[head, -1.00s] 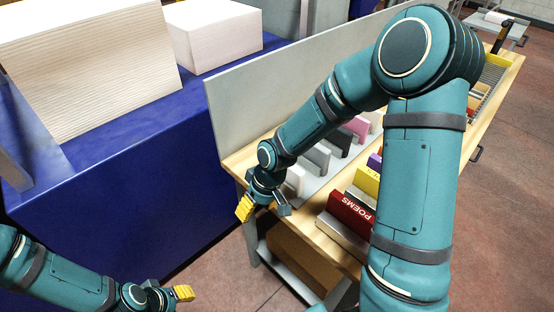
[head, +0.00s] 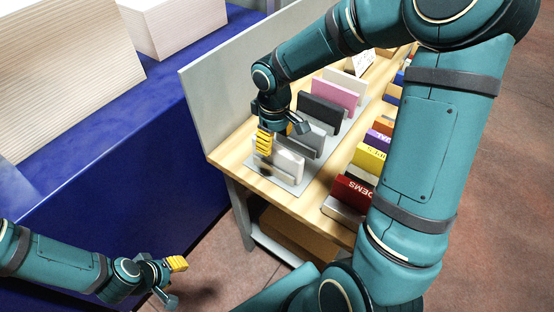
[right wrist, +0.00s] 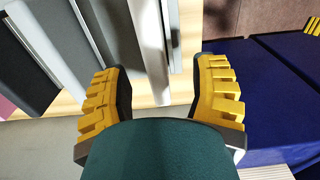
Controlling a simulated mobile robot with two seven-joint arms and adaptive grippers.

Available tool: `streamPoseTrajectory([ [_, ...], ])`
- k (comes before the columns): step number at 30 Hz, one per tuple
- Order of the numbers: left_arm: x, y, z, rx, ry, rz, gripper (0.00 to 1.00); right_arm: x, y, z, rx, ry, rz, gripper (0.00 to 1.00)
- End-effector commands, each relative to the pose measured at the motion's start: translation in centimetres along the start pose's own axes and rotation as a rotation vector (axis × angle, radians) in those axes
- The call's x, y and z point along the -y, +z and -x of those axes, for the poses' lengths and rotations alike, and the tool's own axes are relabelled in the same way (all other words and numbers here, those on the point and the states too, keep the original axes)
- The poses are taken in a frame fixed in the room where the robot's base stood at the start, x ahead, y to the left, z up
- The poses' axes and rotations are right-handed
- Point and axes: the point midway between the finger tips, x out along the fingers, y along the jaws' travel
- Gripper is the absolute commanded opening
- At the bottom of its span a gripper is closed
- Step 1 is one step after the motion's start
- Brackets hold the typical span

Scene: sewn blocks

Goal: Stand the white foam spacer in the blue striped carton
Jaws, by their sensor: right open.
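A white slab (head: 290,160), which looks like the foam spacer, stands upright at the near end of a row of slabs on a grey tray. My right gripper (head: 281,138) is open just above the white slab. In the right wrist view, my right gripper (right wrist: 161,92) has its yellow fingers apart, with the white slab's edge (right wrist: 147,50) upright between them, slightly left of centre. Contact cannot be told. My left gripper (head: 173,281) appears open and empty, low at the left. I cannot make out a blue striped carton.
Grey (head: 311,140), dark (head: 320,112) and pink (head: 334,94) slabs stand behind it. Books, including a red one (head: 352,193), stand to the right. A grey panel (head: 225,95) edges the wooden table's left side. A blue surface (head: 110,150) bears large pale boxes (head: 65,70).

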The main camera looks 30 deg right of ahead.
Motion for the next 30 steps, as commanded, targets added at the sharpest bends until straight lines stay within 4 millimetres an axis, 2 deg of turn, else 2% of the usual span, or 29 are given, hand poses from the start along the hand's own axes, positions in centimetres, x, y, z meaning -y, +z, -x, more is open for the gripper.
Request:
streamPoseTrajectory([
  [7,0.1,0.1,-0.2,0.002,0.0,-0.001,0.42,-0.2,0.2,-1.4,0.001,-0.002,-0.002,0.6],
  [15,0.3,0.4,-0.9,0.009,0.001,-0.003,0.42,-0.6,0.4,-5.2,0.002,-0.003,-0.001,0.6],
  [24,0.3,0.5,-0.8,0.01,0.001,-0.003,0.42,-0.7,0.4,-5.5,0.0,-0.001,0.0,0.58],
  [29,0.3,0.5,-0.8,0.009,0.001,-0.003,0.42,-0.7,0.4,-5.5,0.0,-0.001,0.0,0.02],
  [30,0.3,0.5,-0.8,0.009,0.001,-0.003,0.42,-0.7,0.4,-5.5,0.0,-0.001,0.0,0.0],
])
